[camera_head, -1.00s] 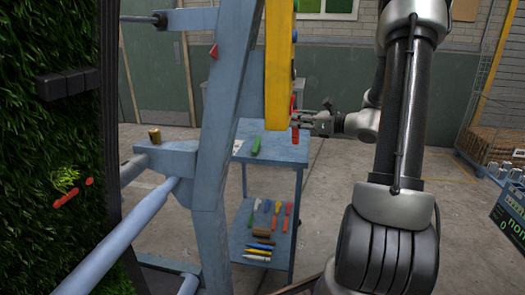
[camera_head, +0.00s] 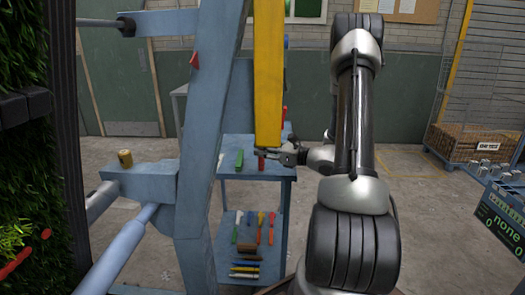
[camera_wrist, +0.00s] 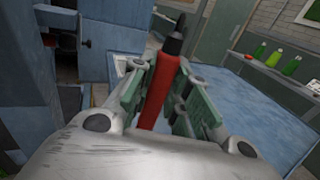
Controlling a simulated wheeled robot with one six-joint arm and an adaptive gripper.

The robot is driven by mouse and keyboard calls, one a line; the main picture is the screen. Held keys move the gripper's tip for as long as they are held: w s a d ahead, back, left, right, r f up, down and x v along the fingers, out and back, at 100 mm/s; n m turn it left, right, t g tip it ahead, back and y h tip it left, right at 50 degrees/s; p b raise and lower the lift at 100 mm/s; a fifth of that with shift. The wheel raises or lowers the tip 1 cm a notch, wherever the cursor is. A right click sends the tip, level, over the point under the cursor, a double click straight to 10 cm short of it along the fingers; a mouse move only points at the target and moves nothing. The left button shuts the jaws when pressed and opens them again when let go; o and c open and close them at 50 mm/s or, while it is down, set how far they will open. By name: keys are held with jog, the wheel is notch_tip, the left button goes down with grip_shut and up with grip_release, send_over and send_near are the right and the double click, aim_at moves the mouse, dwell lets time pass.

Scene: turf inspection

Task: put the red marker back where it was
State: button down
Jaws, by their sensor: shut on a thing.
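The red marker (camera_wrist: 158,92) stands between my gripper's fingers in the wrist view, with its black tip end pointing up in the picture. My gripper (camera_wrist: 157,98) is shut on it. In the head view the marker (camera_head: 261,160) shows as a small red upright piece at my gripper (camera_head: 270,154), just below the yellow beam's lower end. It appears over the blue cart's top (camera_head: 270,172); I cannot tell whether it touches it. A green marker-like thing (camera_head: 239,158) is on the cart top, left of my gripper.
A yellow beam (camera_head: 268,80) hangs close above my gripper, beside a blue frame (camera_head: 208,130). The cart's lower shelf (camera_head: 225,256) holds several coloured tools. A brass-coloured cylinder (camera_head: 125,158) sits on the frame at left. A wire cage (camera_head: 470,100) stands at right.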

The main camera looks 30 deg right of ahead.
jog(key=shift+f, duration=0.2)
jog(key=shift+f, duration=0.15)
jog(key=c, duration=1.4)
grip_release()
jog(key=shift+o, duration=0.2)
jog(key=shift+r, duration=0.2)
jog(key=v, duration=1.2)
